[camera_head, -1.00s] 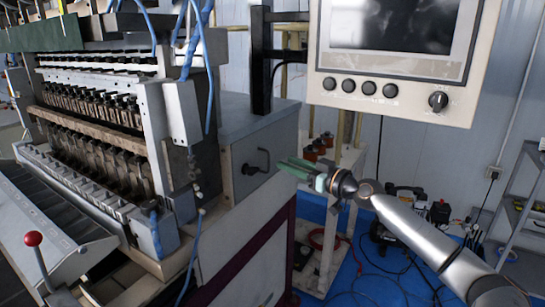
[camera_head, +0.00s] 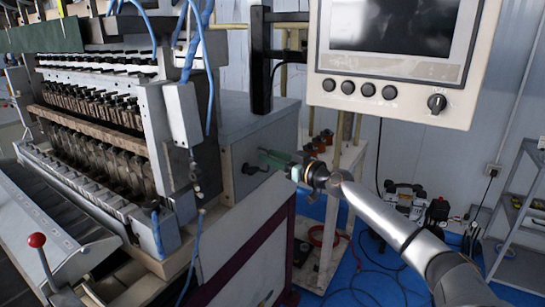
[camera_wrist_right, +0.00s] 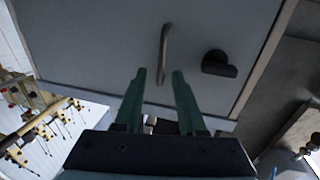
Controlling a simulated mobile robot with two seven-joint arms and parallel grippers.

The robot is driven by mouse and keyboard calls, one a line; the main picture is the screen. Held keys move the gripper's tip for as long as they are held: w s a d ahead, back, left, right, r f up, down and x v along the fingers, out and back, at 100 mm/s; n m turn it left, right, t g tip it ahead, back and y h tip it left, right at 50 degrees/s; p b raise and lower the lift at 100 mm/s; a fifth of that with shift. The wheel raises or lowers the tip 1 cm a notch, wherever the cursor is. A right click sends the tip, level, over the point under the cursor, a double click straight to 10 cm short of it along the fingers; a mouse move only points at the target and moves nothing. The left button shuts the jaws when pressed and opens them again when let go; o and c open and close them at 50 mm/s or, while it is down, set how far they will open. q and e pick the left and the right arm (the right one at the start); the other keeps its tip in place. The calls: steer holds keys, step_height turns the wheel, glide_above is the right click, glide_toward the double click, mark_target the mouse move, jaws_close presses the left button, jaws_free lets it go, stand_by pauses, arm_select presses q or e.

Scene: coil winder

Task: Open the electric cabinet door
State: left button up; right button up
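The electric cabinet door (camera_head: 280,132) is a grey panel on the machine's right side and looks shut. Its dark handle (camera_head: 249,169) is partly hidden by my right gripper (camera_head: 264,156) in the head view. In the right wrist view, the door (camera_wrist_right: 95,40) fills the upper part. The bar handle (camera_wrist_right: 164,48) lies just beyond the tips of my right gripper (camera_wrist_right: 161,73), roughly in line with the gap. A dark knob or latch (camera_wrist_right: 218,65) sits right of the handle. My left gripper is not in view.
A control panel with a screen (camera_head: 395,45) hangs above my right arm. The winding machine (camera_head: 95,130) fills the left, with blue cables hanging nearby. A stand (camera_head: 322,225) and a grey shelf (camera_head: 518,215) stand to the right on the blue floor.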

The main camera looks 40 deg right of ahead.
steer(key=shift+c, duration=0.2)
jaws_close()
stand_by(1.2)
